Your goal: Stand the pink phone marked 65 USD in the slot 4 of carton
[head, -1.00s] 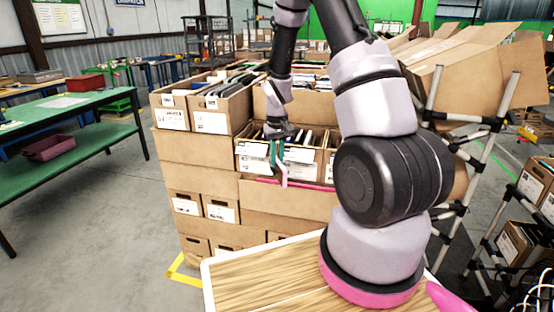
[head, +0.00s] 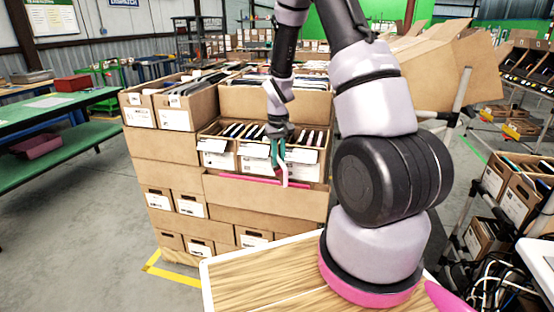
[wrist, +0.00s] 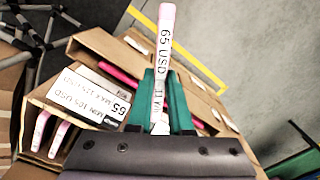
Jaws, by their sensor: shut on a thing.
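My gripper (wrist: 160,95) has its teal fingers shut on the pink phone marked 65 USD (wrist: 166,45), seen edge-on in the wrist view. In the head view my gripper (head: 279,160) is in front of the open carton (head: 222,160) on the stack, with a pale phone (head: 284,175) hanging below the fingers. The carton holds rows of thin upright phones and has white labels on its front. In the wrist view a price label (wrist: 88,95) reads MIN 105 USD, MAX 125 USD. I cannot tell which slot is number 4.
More cartons of phones (head: 172,105) stand at the upper left of the stack. A pink bar (head: 250,179) lies along the ledge below the carton. Tilted cardboard boxes (head: 440,70) and a rack are on the right. A green table (head: 60,115) is on the left, with free floor between.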

